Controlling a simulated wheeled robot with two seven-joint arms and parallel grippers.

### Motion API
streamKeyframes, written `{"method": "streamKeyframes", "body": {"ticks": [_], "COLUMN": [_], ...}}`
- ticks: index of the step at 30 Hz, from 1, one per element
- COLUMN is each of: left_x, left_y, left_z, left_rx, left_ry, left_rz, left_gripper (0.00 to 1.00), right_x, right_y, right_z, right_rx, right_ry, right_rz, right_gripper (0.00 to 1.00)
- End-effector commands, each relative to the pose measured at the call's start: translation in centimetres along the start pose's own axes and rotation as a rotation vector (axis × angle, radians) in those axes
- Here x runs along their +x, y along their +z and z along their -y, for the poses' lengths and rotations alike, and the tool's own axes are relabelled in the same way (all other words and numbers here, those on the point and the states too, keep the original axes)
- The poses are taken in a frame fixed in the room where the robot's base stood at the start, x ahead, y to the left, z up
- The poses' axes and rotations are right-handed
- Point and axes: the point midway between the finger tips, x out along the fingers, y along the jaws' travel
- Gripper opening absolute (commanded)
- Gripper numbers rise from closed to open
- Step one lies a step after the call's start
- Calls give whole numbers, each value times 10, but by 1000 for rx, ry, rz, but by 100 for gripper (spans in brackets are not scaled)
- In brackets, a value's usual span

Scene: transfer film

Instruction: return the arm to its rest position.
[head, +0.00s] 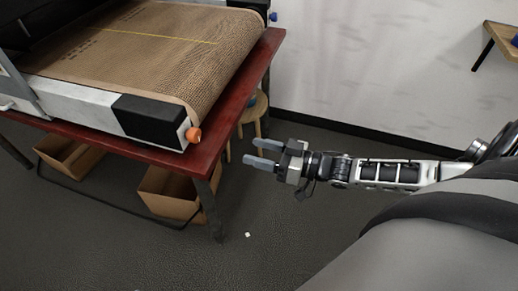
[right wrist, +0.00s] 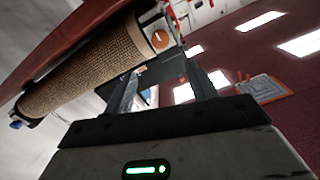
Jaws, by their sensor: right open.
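My right gripper (head: 262,153) shows in the head view, stretched out to the left from the arm at the right. Its two grey fingers are apart with nothing between them. It is over open floor, just right of the red table's corner. In the right wrist view the two fingers (right wrist: 165,92) stand apart and empty. My left gripper is in neither view.
A red table (head: 207,157) carries a machine with a brown roll of sheet material (head: 150,45) and an orange knob (head: 193,135). Cardboard boxes (head: 165,195) lie below. A wooden stool (head: 255,112) stands behind the gripper. A small white piece (head: 248,235) lies on the floor.

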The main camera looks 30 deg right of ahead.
Motion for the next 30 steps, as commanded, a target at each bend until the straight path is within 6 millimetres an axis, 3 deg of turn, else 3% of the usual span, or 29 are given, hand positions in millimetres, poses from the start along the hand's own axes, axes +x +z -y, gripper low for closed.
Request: {"method": "streamKeyframes", "body": {"ticks": [7,10,17,22,30], "left_x": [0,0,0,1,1], "left_y": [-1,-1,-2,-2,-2], "left_z": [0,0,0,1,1], "left_rx": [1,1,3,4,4], "left_ry": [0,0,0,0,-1], "left_rz": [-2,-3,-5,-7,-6], "left_gripper": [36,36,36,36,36], "right_x": [0,4,22,7,-23], "right_y": [1,11,74,104,121], "right_z": [0,10,86,119,130], "right_rx": [1,4,-21,-62,-82], "right_ry": [1,14,180,350,463], "right_rz": [1,12,165,369,563], "right_gripper": [57,57,57,57,57]}}
